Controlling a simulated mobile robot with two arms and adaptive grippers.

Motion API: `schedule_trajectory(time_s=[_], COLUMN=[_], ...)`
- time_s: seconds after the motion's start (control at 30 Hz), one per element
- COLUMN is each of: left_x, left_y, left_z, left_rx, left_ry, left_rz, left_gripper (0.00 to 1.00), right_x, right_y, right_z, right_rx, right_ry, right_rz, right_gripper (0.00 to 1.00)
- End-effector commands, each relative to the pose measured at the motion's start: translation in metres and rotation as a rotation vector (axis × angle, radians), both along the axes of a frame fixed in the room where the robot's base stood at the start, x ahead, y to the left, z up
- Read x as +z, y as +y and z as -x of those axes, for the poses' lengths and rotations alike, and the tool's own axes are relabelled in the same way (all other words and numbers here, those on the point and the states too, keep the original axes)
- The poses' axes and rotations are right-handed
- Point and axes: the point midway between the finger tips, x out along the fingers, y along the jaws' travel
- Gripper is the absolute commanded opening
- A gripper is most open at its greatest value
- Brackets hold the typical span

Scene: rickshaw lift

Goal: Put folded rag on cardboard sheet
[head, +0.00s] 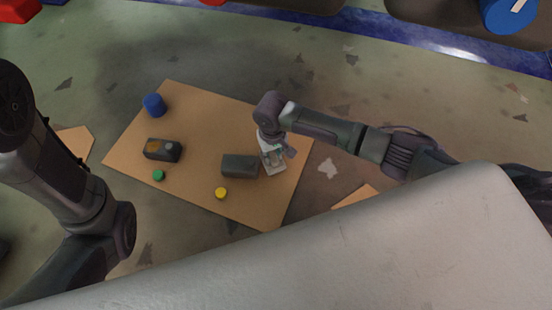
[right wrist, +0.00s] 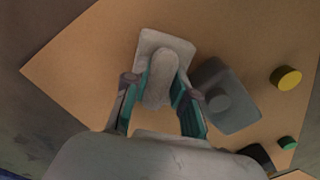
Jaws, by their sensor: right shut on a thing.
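The cardboard sheet (head: 205,128) lies flat on the floor and also fills much of the right wrist view (right wrist: 85,65). My right gripper (head: 273,150) is over its right part. In the right wrist view its two fingers (right wrist: 160,105) are closed on the raised middle of a pale grey thing, which I take for the folded rag (right wrist: 172,40). In the head view the rag (head: 273,167) is partly hidden by the gripper. It is over the sheet or on it; I cannot tell whether it touches. My left arm shows at the left, but its gripper does not.
A dark grey block (head: 240,166) lies close left of the rag. A yellow cap (head: 221,193), a green cap (head: 158,175), a dark box (head: 163,150) and a blue cylinder (head: 154,105) are farther left on the sheet. The sheet's upper middle is bare.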

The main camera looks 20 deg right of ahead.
Motion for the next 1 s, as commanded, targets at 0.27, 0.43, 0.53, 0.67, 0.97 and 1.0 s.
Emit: schedule_trajectory(time_s=[0.27,0.43,0.53,0.67,0.97,1.0], left_x=[0.002,0.002,0.002,0.002,0.008,0.013], left_y=[0.0,0.0,0.0,0.0,0.0,0.0], left_z=[0.0,0.0,0.0,0.0,0.0,0.0], left_rx=[0.0,0.0,0.0,0.0,0.001,0.001], left_ry=[0.0,-0.001,-0.001,-0.001,0.001,0.002], left_rz=[-0.001,-0.001,-0.001,-0.001,-0.001,-0.001], left_gripper=[0.0,0.0,0.0,0.0,0.0,0.0], right_x=[0.002,-0.001,-0.001,-0.001,0.01,0.015], right_y=[0.001,0.001,0.001,0.0,0.0,0.0], right_z=[0.0,-0.001,0.0,0.0,-0.001,-0.001], right_rx=[0.0,0.001,0.001,0.0,-0.001,0.0], right_ry=[-0.001,-0.001,-0.001,-0.001,-0.001,-0.002], right_rz=[-0.001,-0.001,-0.001,-0.001,-0.001,-0.001], right_gripper=[0.0,0.39,0.51,0.51,0.51,0.51])
